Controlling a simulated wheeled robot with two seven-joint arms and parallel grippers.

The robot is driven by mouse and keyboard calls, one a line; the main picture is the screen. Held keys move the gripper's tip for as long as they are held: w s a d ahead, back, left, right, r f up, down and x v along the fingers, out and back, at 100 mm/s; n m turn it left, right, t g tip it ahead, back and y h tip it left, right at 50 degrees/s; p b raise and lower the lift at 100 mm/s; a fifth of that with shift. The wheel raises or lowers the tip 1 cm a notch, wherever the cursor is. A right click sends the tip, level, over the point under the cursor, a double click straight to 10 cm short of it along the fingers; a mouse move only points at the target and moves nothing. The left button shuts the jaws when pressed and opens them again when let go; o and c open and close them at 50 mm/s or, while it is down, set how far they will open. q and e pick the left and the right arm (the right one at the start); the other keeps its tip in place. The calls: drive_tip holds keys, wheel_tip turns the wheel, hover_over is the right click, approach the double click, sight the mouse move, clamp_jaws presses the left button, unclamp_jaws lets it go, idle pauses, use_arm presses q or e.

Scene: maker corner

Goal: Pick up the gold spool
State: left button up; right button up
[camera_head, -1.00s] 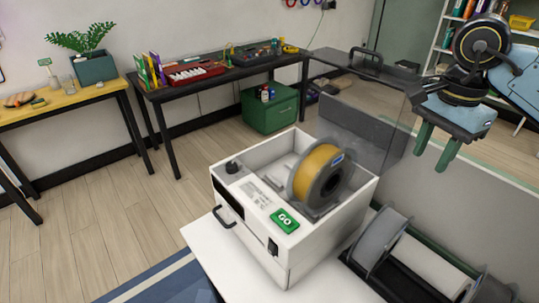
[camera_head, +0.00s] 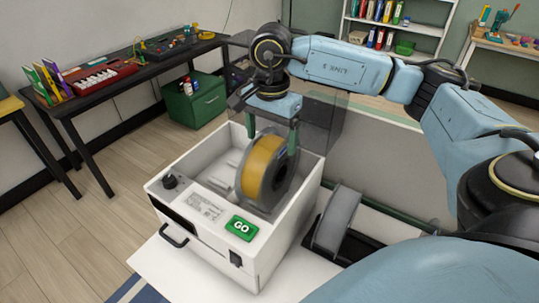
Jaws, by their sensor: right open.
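The gold spool (camera_head: 262,165), with gold filament between dark grey flanges, stands upright on its edge inside the open white box (camera_head: 208,246) with a green GO button. My right gripper (camera_head: 272,142) points down over the box, its green fingers spread. One finger shows at the spool's far left and the other at its right, by the top of the rim. The fingers look empty, and I cannot tell whether they touch the spool. My left gripper is not in view.
A grey spool (camera_head: 337,218) sits on a dark rack right of the box. The white table (camera_head: 170,272) is bare at front left. My right arm spans the upper right.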

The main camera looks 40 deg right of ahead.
wheel_tip(320, 180, down, 5)
drive_tip(key=shift+w+f, duration=0.1)
drive_tip(key=shift+c, duration=0.3)
clamp_jaws()
drive_tip(key=shift+w, duration=0.1)
idle(0.4)
